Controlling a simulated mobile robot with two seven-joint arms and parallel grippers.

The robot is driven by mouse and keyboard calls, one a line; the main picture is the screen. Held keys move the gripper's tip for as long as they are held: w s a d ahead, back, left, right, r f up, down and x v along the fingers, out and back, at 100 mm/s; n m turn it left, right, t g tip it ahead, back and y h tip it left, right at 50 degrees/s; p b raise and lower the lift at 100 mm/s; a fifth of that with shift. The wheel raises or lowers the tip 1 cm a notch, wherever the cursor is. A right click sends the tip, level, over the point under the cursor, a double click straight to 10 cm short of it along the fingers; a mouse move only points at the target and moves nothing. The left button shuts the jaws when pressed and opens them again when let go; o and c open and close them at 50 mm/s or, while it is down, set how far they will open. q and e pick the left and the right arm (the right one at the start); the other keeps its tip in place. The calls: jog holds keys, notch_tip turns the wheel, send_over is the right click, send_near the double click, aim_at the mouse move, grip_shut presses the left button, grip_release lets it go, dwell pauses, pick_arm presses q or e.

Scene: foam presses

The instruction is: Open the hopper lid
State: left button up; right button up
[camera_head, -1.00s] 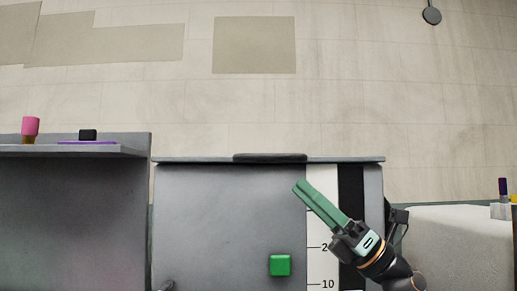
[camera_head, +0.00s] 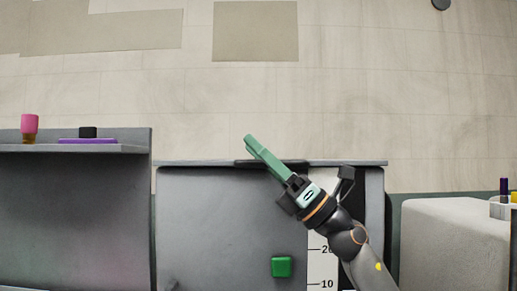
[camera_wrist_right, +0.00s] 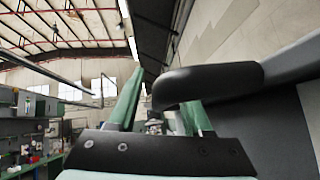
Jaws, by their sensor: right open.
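The hopper (camera_head: 215,225) is a grey cabinet front with a level scale strip. Its lid (camera_head: 195,163) shows as a thin grey edge along the top and appears level. A dark handle (camera_head: 243,162) sits at the lid's middle. My right gripper (camera_head: 250,140) reaches across it from lower right, fingertips above the lid edge in the picture. In the right wrist view the handle (camera_wrist_right: 210,83) comes in from the right and overlaps the right finger, its end between the two open fingers (camera_wrist_right: 158,100). I cannot tell whether they touch. My left gripper is not in view.
A green button (camera_head: 281,267) is on the hopper front beside the scale (camera_head: 320,268). A shelf (camera_head: 70,148) at left holds a pink-topped item (camera_head: 30,127) and a black item (camera_head: 88,132). A pale block (camera_head: 450,240) stands at right.

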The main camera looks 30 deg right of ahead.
grip_shut()
dwell(0.3)
dwell(1.1)
